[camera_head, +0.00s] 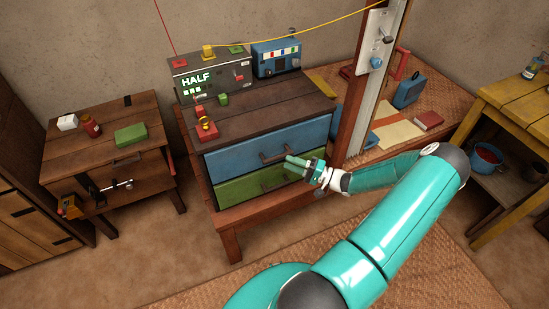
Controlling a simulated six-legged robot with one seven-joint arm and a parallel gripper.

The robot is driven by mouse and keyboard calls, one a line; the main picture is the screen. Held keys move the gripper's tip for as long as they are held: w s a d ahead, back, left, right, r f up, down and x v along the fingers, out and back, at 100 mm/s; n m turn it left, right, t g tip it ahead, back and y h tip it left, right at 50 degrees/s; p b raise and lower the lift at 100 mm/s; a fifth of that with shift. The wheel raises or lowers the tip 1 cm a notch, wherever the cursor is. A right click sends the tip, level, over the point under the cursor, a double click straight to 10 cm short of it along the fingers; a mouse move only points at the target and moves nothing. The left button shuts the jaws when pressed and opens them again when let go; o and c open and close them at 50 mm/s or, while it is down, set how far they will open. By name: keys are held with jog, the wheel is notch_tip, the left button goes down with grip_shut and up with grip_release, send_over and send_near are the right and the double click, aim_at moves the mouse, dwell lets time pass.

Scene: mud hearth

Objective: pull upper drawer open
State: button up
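A wooden cabinet (262,114) stands in the middle with two drawers. The upper drawer (228,158) has a blue front and a dark bar handle (272,156); it looks closed. The lower drawer (236,190) has a green front, and its handle is partly hidden by my gripper. My gripper (288,167) is in front of the drawers, to the right of centre, with its fingers pointing left just below the right part of the blue drawer's handle. I cannot tell whether the fingers touch the handle or how far apart they are.
A wooden post (360,100) stands close to the right of the cabinet, near my arm. A grey box reading HALF (205,82) and a blue box (277,58) sit on top. A small table (90,150) is left, a yellow table (515,100) right.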

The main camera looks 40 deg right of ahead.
aim_at(276, 157)
jog(key=x, duration=0.6)
jog(key=shift+w+a, duration=0.1)
grip_shut()
